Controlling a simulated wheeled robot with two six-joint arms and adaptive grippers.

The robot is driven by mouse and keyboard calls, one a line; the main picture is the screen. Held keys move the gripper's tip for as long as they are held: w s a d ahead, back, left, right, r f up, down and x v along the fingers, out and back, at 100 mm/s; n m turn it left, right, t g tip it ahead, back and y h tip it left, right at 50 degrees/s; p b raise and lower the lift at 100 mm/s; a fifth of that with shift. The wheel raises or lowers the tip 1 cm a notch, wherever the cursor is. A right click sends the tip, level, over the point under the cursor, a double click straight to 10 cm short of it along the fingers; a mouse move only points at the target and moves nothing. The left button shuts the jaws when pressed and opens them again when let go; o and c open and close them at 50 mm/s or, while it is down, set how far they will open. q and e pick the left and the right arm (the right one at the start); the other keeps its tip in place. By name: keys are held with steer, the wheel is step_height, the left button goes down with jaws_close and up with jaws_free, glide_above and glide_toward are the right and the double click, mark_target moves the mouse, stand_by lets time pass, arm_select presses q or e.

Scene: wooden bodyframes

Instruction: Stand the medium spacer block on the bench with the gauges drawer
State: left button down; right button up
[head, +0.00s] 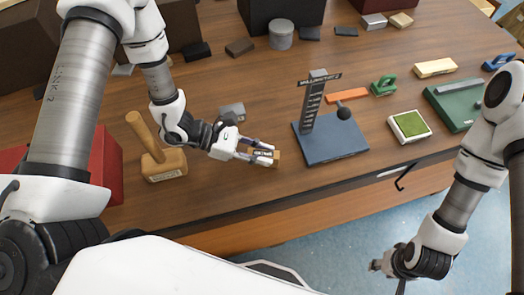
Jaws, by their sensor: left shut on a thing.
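My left gripper (262,153) is shut on a small tan block (277,158) with a dark label, at the front part of the wooden bench (220,205). The fingers hide part of the block, and I cannot tell whether it touches the bench top. I cannot read its label to tell if it is the medium spacer block. A drawer front with a dark handle (404,177) shows under the bench's front edge. My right gripper (388,266) hangs low over the blue floor, clear of the bench; its fingers are too unclear to judge.
A wooden mallet (163,163) stands left of the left gripper. A blue-based height gauge (328,142) stands to the right. A green-topped pad (409,126) and a green case (460,103) lie further right. Dark boxes and small blocks line the back.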

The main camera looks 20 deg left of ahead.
arm_select(q)
steer(key=shift+f+b, duration=0.45)
steer(key=c, duration=0.9)
jaws_free()
